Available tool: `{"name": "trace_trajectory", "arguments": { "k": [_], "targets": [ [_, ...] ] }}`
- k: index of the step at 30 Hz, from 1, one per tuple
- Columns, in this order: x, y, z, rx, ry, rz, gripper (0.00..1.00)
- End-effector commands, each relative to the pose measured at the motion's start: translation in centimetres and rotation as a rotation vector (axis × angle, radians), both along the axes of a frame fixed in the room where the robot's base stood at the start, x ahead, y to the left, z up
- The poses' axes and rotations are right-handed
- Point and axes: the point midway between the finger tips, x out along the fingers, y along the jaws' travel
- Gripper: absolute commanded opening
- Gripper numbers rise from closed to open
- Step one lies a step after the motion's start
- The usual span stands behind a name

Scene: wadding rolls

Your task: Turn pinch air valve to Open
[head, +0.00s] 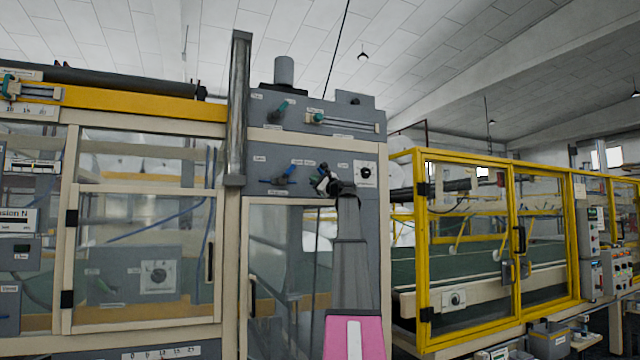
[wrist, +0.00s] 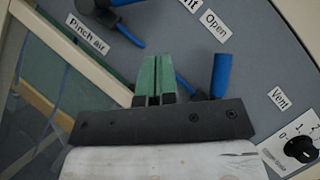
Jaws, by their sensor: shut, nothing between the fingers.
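The pinch air valve is a blue-handled lever on a black hub (wrist: 97,6), at the top left of the wrist view, beside its "Pinch air" label (wrist: 88,33). It is partly cut off there. In the head view it is the left blue lever (head: 275,180) on the grey panel. Its exact setting is hard to read. My gripper (wrist: 154,75) has green fingers, shut and empty. In the head view my gripper (head: 321,178) is at the panel, to the right of that valve. Any contact with the second lever cannot be told.
A second blue lever (wrist: 218,75) stands close to the right of my fingers, between "Open" (wrist: 215,26) and "Vent" (wrist: 280,98) labels. A dial (wrist: 301,147) is further right. More controls (head: 318,118) are above; a glazed door (head: 275,250) is below.

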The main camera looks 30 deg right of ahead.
Motion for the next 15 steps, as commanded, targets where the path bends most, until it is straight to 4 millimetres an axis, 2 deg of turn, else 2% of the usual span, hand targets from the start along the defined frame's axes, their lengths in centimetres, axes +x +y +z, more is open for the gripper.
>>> {"name": "trace_trajectory", "arguments": {
  "k": [1,7,15],
  "targets": [
    [1.1,0.2,0.5,0.000,0.000,0.000,0.00],
    [4.2,1.5,1.8,-0.001,0.000,0.000,0.00],
    [4.7,4.0,3.7,-0.001,0.000,-0.001,0.00]
  ]
}}
